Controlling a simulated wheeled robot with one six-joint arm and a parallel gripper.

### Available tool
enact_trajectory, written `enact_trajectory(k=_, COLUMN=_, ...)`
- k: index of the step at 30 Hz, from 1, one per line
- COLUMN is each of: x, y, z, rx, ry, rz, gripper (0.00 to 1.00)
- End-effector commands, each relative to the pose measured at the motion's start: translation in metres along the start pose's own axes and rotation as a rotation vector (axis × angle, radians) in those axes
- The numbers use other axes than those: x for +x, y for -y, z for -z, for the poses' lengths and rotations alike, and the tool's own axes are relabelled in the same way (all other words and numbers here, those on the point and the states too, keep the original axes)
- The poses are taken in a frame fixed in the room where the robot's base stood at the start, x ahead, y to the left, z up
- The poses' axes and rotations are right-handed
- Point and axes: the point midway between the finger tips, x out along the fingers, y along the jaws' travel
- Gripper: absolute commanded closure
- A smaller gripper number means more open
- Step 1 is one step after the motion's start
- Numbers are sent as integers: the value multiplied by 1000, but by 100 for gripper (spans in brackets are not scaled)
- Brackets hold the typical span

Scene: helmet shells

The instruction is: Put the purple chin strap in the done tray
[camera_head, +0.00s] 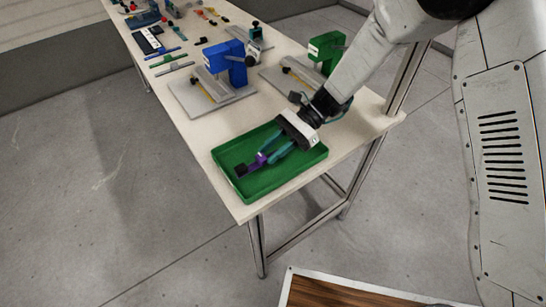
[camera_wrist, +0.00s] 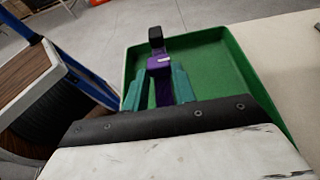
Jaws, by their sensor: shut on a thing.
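The purple chin strap (camera_head: 260,160) has a black end piece and is between the teal fingers of my gripper (camera_head: 268,152) in the head view. My gripper is shut on it. The wrist view also shows the purple strap (camera_wrist: 159,64), with its black end pointing away from my gripper (camera_wrist: 160,85). The green tray (camera_head: 290,178) lies near the table's front corner. The strap and fingers are over the tray's inside, and the tray's green floor also shows in the wrist view (camera_wrist: 215,70). I cannot tell whether the strap touches the floor.
A blue press-like fixture (camera_head: 228,62) and a green one (camera_head: 328,48) stand on grey plates behind the tray. Several straps and small parts lie farther back on the table (camera_head: 200,128). A wood-topped surface (camera_head: 350,292) is at the bottom of the head view.

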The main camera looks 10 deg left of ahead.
Motion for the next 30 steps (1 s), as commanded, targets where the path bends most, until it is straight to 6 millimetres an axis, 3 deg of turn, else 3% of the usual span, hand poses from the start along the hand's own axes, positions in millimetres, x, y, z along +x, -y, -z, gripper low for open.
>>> enact_trajectory(k=9, x=13, y=0, z=32, rx=2, ry=0, rz=-1, gripper=100)
enact_trajectory(k=19, x=14, y=0, z=35, rx=1, ry=0, rz=0, gripper=100)
enact_trajectory(k=20, x=14, y=0, z=35, rx=1, ry=0, rz=0, gripper=71)
enact_trajectory(k=22, x=14, y=0, z=35, rx=1, ry=-1, rz=0, gripper=52)
enact_trajectory(k=30, x=14, y=0, z=34, rx=0, ry=0, rz=0, gripper=52)
